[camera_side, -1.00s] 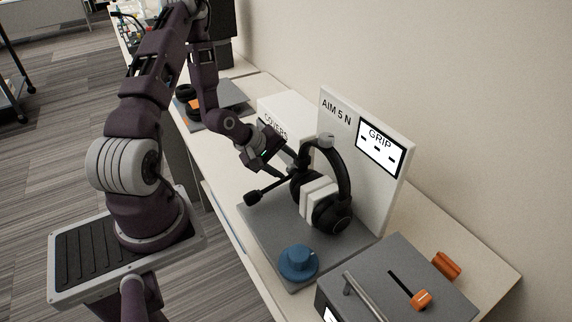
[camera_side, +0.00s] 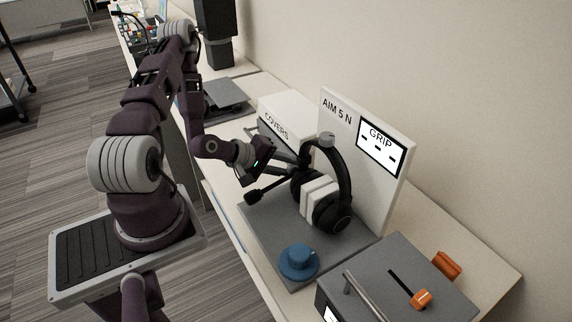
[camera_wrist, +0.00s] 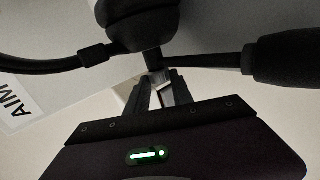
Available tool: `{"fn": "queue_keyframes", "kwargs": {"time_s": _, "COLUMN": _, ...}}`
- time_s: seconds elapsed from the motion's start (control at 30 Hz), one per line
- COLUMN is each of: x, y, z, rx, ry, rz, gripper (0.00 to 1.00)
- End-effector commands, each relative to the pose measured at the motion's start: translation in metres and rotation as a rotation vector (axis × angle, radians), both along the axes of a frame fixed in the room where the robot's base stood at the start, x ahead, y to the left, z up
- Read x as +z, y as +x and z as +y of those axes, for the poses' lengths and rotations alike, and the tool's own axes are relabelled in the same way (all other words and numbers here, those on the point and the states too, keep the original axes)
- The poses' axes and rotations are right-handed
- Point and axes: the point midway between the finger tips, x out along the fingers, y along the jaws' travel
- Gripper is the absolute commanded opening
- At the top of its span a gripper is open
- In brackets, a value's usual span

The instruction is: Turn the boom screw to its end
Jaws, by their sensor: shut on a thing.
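A black headset (camera_side: 343,182) hangs on a stand on a grey base, its boom (camera_side: 270,187) reaching left to a dark foam tip. In the wrist view an ear cup (camera_wrist: 140,22) is at the top and the boom (camera_wrist: 215,60) runs right to the foam tip. My gripper (camera_side: 286,168) comes in from the upper left at the boom's root. In the wrist view my gripper (camera_wrist: 160,80) has its fingers close together, shut on the boom screw just below the ear cup. The screw is mostly hidden by the fingers.
A blue knob (camera_side: 298,262) stands on the grey base (camera_side: 262,232) in front. A white panel (camera_side: 345,120) with a GRIP display stands behind the headset. A white COVERS box (camera_side: 290,112) is beside my wrist. A grey box (camera_side: 385,280) with an orange slider is at front right.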

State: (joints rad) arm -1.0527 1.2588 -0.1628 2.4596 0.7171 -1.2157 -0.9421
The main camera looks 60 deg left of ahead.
Motion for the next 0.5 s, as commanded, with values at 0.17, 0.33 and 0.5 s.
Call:
{"fn": "queue_keyframes", "kwargs": {"time_s": 0.17, "x": -0.0007, "y": -0.0006, "z": 0.0004, "rx": 0.0, "ry": 0.001, "rz": 0.0, "gripper": 0.0}}
{"fn": "queue_keyframes", "kwargs": {"time_s": 0.33, "x": -0.0005, "y": -0.0006, "z": 0.0003, "rx": 0.0, "ry": 0.001, "rz": 0.001, "gripper": 0.43}}
{"fn": "queue_keyframes", "kwargs": {"time_s": 0.5, "x": -0.0002, "y": -0.0004, "z": 0.0002, "rx": 0.001, "ry": 0.001, "rz": 0.0, "gripper": 0.5}}
